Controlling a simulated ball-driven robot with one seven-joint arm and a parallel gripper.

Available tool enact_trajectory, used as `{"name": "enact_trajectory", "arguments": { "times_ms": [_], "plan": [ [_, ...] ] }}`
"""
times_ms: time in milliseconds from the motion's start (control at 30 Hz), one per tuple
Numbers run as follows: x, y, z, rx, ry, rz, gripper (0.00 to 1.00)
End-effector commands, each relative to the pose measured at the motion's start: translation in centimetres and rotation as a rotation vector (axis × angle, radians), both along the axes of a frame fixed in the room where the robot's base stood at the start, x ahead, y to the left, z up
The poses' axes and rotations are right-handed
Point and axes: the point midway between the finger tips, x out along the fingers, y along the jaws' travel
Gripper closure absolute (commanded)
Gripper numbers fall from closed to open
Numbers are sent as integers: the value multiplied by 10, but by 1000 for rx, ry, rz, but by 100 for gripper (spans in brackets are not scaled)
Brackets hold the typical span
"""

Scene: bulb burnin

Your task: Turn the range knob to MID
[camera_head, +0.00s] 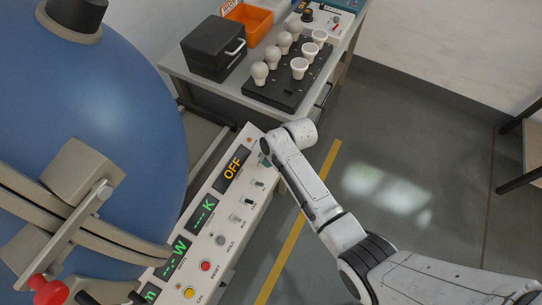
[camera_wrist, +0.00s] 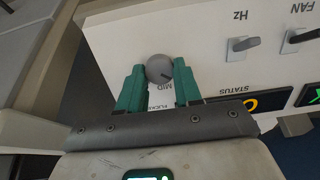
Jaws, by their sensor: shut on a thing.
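The range knob (camera_wrist: 159,68) is a round grey knob on the white panel in the wrist view. A dark mark on it points toward the lower right of the picture. The label MID shows just below the knob, and another label beside it is too small to read surely. My gripper (camera_wrist: 159,72) has green fingers, one on each side of the knob, shut on it. In the head view my gripper (camera_head: 265,159) is at the far end of the control panel (camera_head: 203,264), and the arm hides the knob.
Switches labelled Hz (camera_wrist: 243,44) and FAN (camera_wrist: 299,38) stand right of the knob. The panel also has an OFF display (camera_head: 233,170) and a red button (camera_head: 206,266). A bulb rack (camera_head: 284,97), black box (camera_head: 212,50) and orange bin (camera_head: 248,22) are on the table behind.

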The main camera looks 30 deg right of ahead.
Motion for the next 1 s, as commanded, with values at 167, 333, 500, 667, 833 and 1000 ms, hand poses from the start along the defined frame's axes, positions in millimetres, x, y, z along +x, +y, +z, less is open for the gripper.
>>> {"name": "enact_trajectory", "arguments": {
  "times_ms": [167, 333, 500, 667, 833, 1000],
  "plan": [
    [0, 0, 0, 8, 6, -20, 97],
    [0, -1, 1, 33, 24, -80, 97],
    [1, -1, 2, 77, 57, -190, 97],
    [1, -2, 2, 131, 94, -317, 97],
    [1, -2, 1, 186, 135, -454, 97],
    [1, -3, 1, 237, 171, -573, 97]
  ]
}}
